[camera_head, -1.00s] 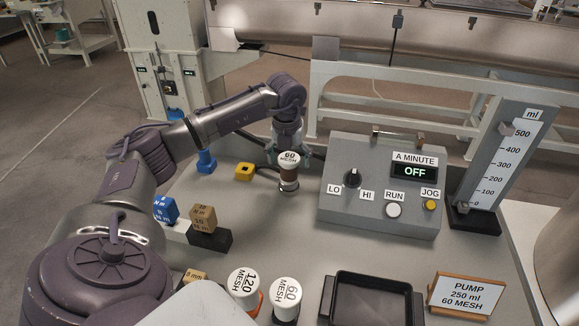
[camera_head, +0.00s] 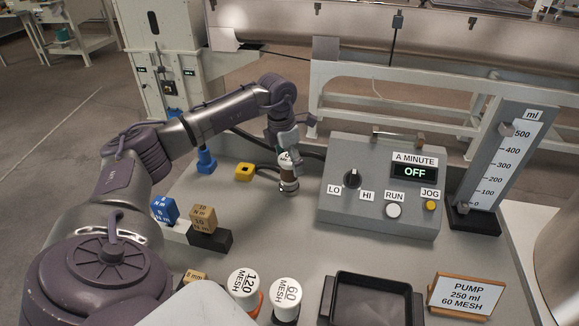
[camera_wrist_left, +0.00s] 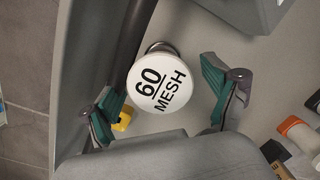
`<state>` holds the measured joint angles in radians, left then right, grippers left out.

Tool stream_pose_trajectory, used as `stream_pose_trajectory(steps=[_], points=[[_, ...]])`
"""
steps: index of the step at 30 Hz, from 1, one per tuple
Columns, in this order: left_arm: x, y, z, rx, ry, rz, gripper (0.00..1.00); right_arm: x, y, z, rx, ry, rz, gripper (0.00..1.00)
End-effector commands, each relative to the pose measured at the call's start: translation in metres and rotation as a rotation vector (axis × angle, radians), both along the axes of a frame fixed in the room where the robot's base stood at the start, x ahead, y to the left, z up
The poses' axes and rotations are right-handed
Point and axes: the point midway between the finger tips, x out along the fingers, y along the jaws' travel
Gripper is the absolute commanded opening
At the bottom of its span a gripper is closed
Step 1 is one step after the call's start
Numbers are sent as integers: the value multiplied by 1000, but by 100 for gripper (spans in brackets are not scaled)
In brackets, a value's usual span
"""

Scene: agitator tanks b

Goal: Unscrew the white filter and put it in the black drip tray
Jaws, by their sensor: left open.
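The white filter (camera_head: 283,157), a round cap marked 60 MESH, sits on a brown-and-metal fitting (camera_head: 289,173) at the back of the bench. In the head view my left gripper (camera_head: 287,149) is over it and hides much of it. In the left wrist view the filter's white top (camera_wrist_left: 163,84) lies between the two spread green-padded fingers of my open left gripper (camera_wrist_left: 166,106), with a gap on each side. The black drip tray (camera_head: 373,282) is at the front of the bench, and its inside looks empty.
Two white caps, 120 MESH (camera_head: 243,288) and 60 MESH (camera_head: 287,298), stand left of the tray. A control box (camera_head: 335,205) reading OFF is right of the fitting. Blue and tan blocks (camera_head: 203,219) stand at left. The mid-bench is clear.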

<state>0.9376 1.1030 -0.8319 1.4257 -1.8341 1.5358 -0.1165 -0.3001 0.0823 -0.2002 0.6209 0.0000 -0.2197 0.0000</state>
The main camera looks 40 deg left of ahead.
Motion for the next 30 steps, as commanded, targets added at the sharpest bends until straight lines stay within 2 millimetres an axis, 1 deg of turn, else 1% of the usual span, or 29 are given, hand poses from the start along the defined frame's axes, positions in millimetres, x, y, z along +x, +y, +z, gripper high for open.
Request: stream_pose_trajectory(steps=[3, 8, 11, 18, 22, 25, 30], points=[[0, 0, 0, 0, -1, -118, 88, 0, 0, 1, 0, 0, 0, 40], [0, 0, 1, 0, 0, -200, 88, 0, 0, 2, 0, 0, 0, 40], [1, 0, 1, -1, -1, -333, 88, 0, 0, 4, 0, 0, 0, 40], [1, -1, 1, 0, 0, -737, 88, 0, 0, 6, 1, 1, 0, 40], [1, -1, 0, -1, -1, -927, 88, 0, 1, 6, 2, 0, -1, 40], [0, -1, 0, -1, 0, -1006, 88, 0, 2, 6, 3, 1, -1, 40], [0, -1, 0, 0, 0, -1028, 88, 0, 4, 6, 4, 1, -2, 40]])
